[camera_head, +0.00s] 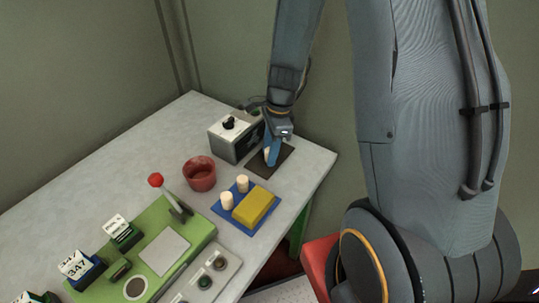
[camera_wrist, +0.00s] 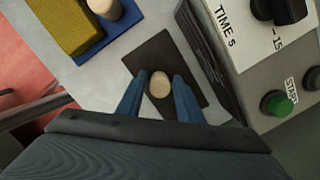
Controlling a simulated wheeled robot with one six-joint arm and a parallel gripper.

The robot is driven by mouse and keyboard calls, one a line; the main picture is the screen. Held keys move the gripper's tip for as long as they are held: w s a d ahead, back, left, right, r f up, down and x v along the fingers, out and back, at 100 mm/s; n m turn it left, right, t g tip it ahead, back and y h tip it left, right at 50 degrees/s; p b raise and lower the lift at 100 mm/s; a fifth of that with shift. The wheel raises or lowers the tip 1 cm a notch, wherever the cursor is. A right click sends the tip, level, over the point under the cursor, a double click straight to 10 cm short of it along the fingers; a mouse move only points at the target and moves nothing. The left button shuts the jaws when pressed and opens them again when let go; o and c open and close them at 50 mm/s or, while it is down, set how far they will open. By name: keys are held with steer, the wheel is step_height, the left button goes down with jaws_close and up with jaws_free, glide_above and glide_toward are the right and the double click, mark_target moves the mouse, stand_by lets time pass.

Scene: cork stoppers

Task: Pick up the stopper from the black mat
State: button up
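The stopper (camera_wrist: 160,85), a pale cork-coloured round piece, shows on the black mat (camera_wrist: 151,52) in the wrist view. My gripper (camera_wrist: 158,88) has its two blue fingers apart, one on each side of the stopper. A narrow gap seems to show between the stopper and the fingers, though I cannot tell whether either touches it. In the head view my gripper (camera_head: 271,157) is low over the black mat (camera_head: 283,164), and it hides the stopper there.
A grey timer box (camera_head: 236,137) stands close beside the mat. A blue tray (camera_head: 260,223) holds two pale stoppers (camera_head: 242,183) and a yellow block (camera_head: 254,206). A red pot (camera_head: 200,173) and a green machine with a red-knobbed lever (camera_head: 156,181) stand farther left.

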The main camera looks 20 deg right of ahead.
steer(key=c, duration=0.7)
